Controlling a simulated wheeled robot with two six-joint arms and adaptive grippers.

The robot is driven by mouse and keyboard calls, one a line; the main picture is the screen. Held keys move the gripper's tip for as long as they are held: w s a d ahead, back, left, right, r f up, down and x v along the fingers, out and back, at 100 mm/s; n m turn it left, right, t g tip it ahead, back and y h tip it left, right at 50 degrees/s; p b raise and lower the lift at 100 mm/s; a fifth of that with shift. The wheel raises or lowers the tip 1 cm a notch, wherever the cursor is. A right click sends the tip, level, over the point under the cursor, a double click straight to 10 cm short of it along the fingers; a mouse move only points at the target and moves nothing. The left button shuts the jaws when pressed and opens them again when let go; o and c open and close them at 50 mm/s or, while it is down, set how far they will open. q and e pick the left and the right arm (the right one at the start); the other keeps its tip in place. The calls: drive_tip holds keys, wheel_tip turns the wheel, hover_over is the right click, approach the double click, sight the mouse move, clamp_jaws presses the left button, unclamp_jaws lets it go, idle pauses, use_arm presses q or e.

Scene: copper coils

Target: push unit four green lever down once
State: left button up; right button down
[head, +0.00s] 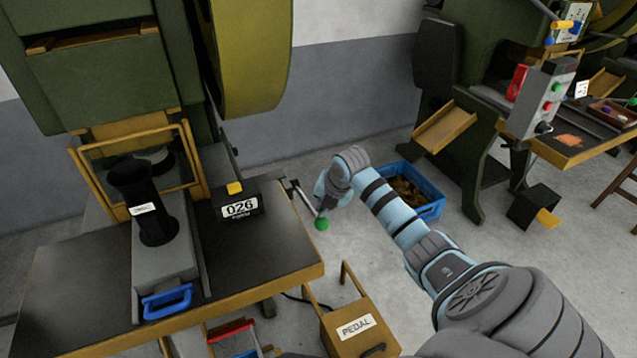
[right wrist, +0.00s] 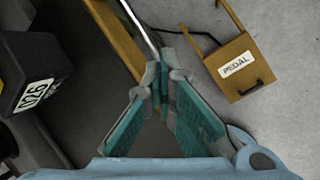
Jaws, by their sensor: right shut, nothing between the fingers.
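The green lever is a thin metal rod with a green ball knob (head: 322,224) at its lower end, beside the right edge of the press table. My right gripper (head: 322,203) is shut and empty, just above the knob in the head view. In the right wrist view its fingers (right wrist: 164,74) meet with nothing between them, and the metal lever rod (right wrist: 140,22) runs down to near the fingertips. The knob is hidden there, and I cannot tell whether the fingers touch the lever. My left gripper is out of view.
A counter box marked 026 (head: 240,203) stands on the press table (head: 268,254). A wooden box marked PEDAL (head: 340,308) stands on the floor, below and in front. A blue crate (head: 432,208) lies behind my right arm. Another machine (head: 480,130) stands at right.

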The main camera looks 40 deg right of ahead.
drive_tip(key=shift+w+d+r+p, duration=0.1)
drive_tip(key=shift+w+r+p, duration=0.2)
drive_tip(key=shift+r+p, duration=0.45)
drive_tip(key=shift+w+d+r+p, duration=0.15)
drive_tip(key=shift+w+r+p, duration=0.2)
drive_tip(key=shift+r, duration=0.7)
drive_tip(key=shift+w+d+r+p, duration=0.1)
drive_tip(key=shift+w+r+p, duration=0.3)
drive_tip(key=shift+r, duration=0.5)
drive_tip(key=shift+s, duration=0.1)
drive_tip(key=r+p, duration=0.1)
drive_tip(key=w+r+p, duration=0.1)
drive_tip(key=r, duration=0.1)
drive_tip(key=r+p, duration=0.1)
drive_tip(key=shift+w+d+r, duration=0.25)
drive_tip(key=shift+w+r, duration=0.1)
